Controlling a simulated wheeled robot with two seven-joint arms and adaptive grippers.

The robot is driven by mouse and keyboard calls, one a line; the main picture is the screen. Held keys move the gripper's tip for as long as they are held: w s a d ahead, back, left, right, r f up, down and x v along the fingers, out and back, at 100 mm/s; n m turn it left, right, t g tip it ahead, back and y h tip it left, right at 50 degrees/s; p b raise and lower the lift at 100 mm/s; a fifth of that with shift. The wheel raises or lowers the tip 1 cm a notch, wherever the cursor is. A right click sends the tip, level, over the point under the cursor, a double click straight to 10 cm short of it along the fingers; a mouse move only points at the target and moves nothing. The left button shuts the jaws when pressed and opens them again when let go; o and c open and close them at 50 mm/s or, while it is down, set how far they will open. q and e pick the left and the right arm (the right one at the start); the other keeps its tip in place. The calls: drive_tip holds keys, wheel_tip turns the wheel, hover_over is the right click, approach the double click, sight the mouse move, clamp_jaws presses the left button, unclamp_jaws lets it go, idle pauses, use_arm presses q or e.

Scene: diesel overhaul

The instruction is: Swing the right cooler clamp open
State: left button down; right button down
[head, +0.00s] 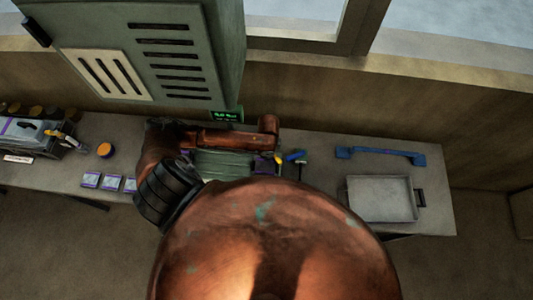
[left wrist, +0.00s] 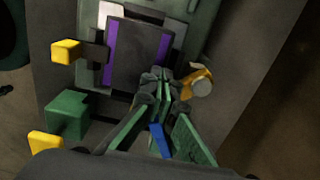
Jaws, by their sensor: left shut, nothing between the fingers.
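The cooler unit (head: 225,165) lies on the bench in the head view, green and ribbed, partly covered by my arm. In the left wrist view its dark block with purple edges (left wrist: 152,45) is at the upper middle. A yellow clamp (head: 279,160) shows at the cooler's right end. In the left wrist view a yellow-orange piece with a round grey end (left wrist: 197,82), probably the right clamp, is just right of my fingertips. My left gripper (left wrist: 168,85) is shut and empty close beside it; I cannot tell whether they touch. My right gripper is out of view.
A blue handle bar (head: 380,153) and a grey metal tray (head: 382,199) lie at the bench's right. Small purple-topped blocks (head: 110,183) and an orange-topped round part (head: 105,150) are left. A green cabinet (head: 165,50) hangs above. Yellow knobs (left wrist: 66,52) stand left in the wrist view.

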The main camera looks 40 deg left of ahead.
use_arm(q)
drive_tip(key=shift+w+d, duration=0.1)
drive_tip(key=shift+d, duration=0.05)
drive_tip(key=shift+w+d, duration=0.4)
drive_tip(key=shift+w, duration=0.15)
idle(0.4)
drive_tip(key=shift+w+d+p, duration=0.25)
drive_tip(key=shift+w+p, duration=0.15)
drive_tip(key=shift+w, duration=0.3)
drive_tip(key=shift+s+p, duration=0.3)
drive_tip(key=shift+p, duration=0.3)
wheel_tip(320, 180, up, 3)
drive_tip(key=p, duration=0.3)
drive_tip(key=shift+r, duration=2.5)
